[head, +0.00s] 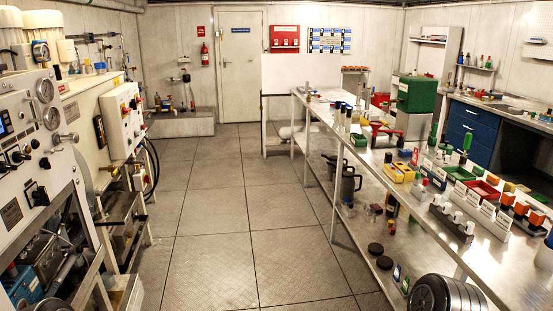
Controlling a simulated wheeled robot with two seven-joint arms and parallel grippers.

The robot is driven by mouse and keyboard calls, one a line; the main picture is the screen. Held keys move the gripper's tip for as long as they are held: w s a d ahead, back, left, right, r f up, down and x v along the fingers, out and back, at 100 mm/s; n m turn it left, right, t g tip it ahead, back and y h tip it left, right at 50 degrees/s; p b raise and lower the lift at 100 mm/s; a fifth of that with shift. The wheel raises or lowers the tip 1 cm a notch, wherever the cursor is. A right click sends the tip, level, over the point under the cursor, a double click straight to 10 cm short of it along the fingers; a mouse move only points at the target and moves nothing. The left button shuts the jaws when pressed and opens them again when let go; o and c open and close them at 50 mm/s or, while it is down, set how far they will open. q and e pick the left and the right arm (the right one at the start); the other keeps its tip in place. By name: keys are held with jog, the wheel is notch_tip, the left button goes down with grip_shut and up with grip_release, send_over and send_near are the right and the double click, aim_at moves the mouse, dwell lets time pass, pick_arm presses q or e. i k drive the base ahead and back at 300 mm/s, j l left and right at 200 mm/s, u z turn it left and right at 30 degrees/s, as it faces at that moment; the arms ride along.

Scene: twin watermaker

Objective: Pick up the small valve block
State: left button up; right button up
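Neither of my grippers is in view. I cannot tell for certain which thing is the small valve block. Many small parts stand on the long metal bench (345,136) at the right. Among them are a yellow block (393,174) with dark parts beside it, and a dark block with white cylinders (452,219) nearer the front. Orange-topped parts (536,218) stand at the far right. All are small in this view, and nothing is touching them from my side.
Machine panels with gauges (45,90) line the left. The tiled floor (215,205) between them and the bench is clear up to the white door (240,70).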

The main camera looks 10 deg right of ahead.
aim_at(350, 213)
jog(key=i+z, duration=0.1)
jog(key=i, duration=0.4)
jog(key=i+j+z, duration=0.1)
jog(key=i, duration=0.4)
jog(key=i+j+z, duration=0.1)
jog(key=i, duration=0.4)
jog(key=i+j, duration=0.2)
jog(key=i, duration=0.3)
jog(key=i+j+z, duration=0.15)
jog(key=i+z, duration=0.25)
jog(key=i+j+z, duration=1.05)
jog(key=z, duration=0.15)
jog(key=j, duration=0.1)
